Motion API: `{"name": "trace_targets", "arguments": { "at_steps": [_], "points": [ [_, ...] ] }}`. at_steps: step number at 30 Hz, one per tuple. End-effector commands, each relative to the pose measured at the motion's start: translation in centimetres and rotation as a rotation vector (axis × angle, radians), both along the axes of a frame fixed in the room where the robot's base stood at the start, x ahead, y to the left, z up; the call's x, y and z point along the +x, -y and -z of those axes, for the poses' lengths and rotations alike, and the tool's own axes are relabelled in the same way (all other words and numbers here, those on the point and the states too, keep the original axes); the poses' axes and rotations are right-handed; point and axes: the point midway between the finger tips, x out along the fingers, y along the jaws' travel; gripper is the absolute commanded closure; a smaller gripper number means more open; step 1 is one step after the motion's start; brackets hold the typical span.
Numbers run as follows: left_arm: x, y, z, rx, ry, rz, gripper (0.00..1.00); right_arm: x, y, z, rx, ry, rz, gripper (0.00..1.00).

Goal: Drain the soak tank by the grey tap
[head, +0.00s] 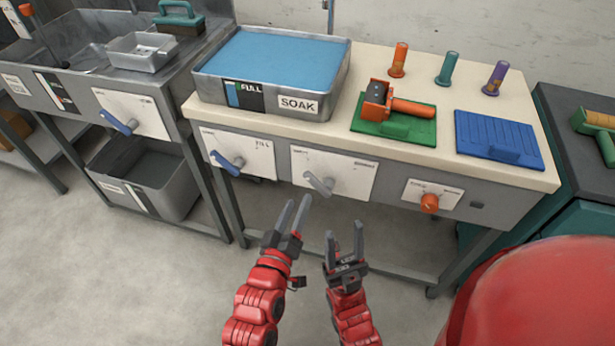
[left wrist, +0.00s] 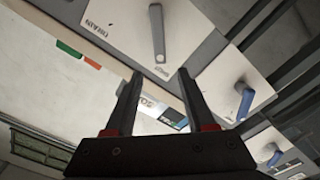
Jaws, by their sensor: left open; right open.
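The soak tank (head: 272,66) is a grey metal tray of blue liquid on the bench, with a SOAK label and a gauge reading FULL (head: 245,95). The grey tap (head: 320,184) is a lever on a white plate on the bench front, slanting from upper left to lower right. It also shows in the left wrist view (left wrist: 158,35). My left gripper (head: 293,214) is open and empty, below and in front of the grey tap, apart from it. My right gripper (head: 344,243) is open and empty to its right, lower down.
A blue-handled tap (head: 228,163) is left of the grey tap; an orange knob (head: 429,203) is to the right. A winder tool (head: 385,103) sits on a green mat beside a blue mat (head: 498,140). A grey bin (head: 145,180) stands under the sink. Floor in front is clear.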

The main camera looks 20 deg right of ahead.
Motion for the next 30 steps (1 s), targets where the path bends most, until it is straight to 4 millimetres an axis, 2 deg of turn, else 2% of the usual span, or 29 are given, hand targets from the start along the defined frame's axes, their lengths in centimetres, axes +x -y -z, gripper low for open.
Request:
{"name": "trace_targets", "arguments": {
  "at_steps": [6, 12, 18, 27, 30],
  "points": [
    [3.9, 2.6, 0.0, 0.0, 0.002, 0.0, 0.45, 0.0, 0.0, 0.5, 0.0, 0.0, 0.0, 0.5],
    [6.6, 4.4, 0.1, 0.002, 0.0, 0.0, 0.45, 0.0, 0.0, 0.8, 0.0, 0.0, 0.0, 0.5],
    [7.8, 5.2, 0.0, 0.001, 0.0, -0.001, 0.45, 0.0, 0.0, 1.0, 0.0, 0.0, 0.0, 0.5],
    [8.0, 5.4, 0.0, 0.002, -0.001, 0.0, 0.45, 0.0, 0.0, 1.0, 0.0, 0.0, 0.0, 0.5],
    [8.0, 5.4, 0.0, 0.001, 0.0, -0.001, 0.61, 0.0, 0.0, 0.9, 0.0, 0.0, 0.0, 0.5]
  ]
}}
